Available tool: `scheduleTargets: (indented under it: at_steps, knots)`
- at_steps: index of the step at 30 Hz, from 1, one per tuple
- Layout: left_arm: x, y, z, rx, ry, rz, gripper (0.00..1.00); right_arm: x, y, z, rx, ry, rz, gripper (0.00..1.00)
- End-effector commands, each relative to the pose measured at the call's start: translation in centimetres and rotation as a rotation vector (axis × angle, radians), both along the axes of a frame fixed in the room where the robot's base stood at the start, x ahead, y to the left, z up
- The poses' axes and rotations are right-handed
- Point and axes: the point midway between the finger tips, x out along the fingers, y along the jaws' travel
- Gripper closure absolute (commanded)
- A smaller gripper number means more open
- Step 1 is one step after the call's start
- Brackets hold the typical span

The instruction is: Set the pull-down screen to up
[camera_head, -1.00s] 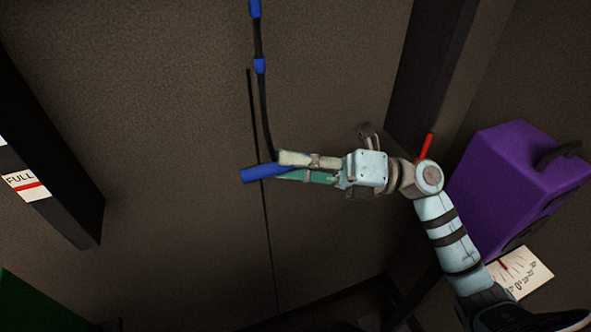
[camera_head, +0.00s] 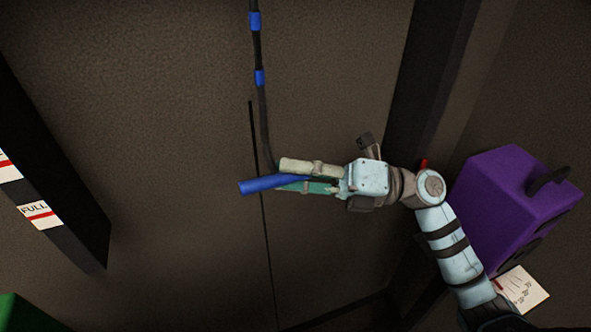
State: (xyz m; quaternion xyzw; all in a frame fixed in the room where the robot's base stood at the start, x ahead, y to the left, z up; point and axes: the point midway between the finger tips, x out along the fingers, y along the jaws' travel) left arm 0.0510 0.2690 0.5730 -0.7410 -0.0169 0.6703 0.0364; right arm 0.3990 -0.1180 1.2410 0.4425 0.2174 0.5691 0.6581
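A blue handle bar (camera_head: 258,185) lies between the fingers of my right gripper (camera_head: 292,178), its left end sticking out past the fingertips. The fingers look closed around it. A dark cord (camera_head: 263,122) with blue bands runs up from the handle to the top edge of the view. Behind it is a brown speckled panel (camera_head: 180,110) with a thin dark vertical slot (camera_head: 262,215). The screen itself cannot be made out. My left gripper is not in view.
A dark post (camera_head: 60,190) with white labels, one reading FULL (camera_head: 40,213), stands at left. A purple box (camera_head: 505,205) with a dark handle stands at right, near a white dial card (camera_head: 522,288). A green corner (camera_head: 25,312) shows at lower left.

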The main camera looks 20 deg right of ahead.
Motion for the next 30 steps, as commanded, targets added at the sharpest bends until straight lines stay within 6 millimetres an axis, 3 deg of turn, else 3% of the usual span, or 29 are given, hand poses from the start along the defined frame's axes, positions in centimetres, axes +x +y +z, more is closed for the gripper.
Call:
scheduleTargets:
  at_steps: [6, 17, 30]
  knots:
    - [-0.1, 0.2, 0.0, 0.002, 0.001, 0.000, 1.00, -0.2, -0.7, -0.4, -0.005, 0.003, 0.000, 0.62]
    - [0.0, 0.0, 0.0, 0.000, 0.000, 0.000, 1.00, -1.9, -6.8, -1.7, -0.003, 0.002, -0.001, 0.62]
    - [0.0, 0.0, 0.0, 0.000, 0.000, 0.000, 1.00, -2.0, -7.1, -1.7, -0.001, 0.000, -0.001, 0.62]
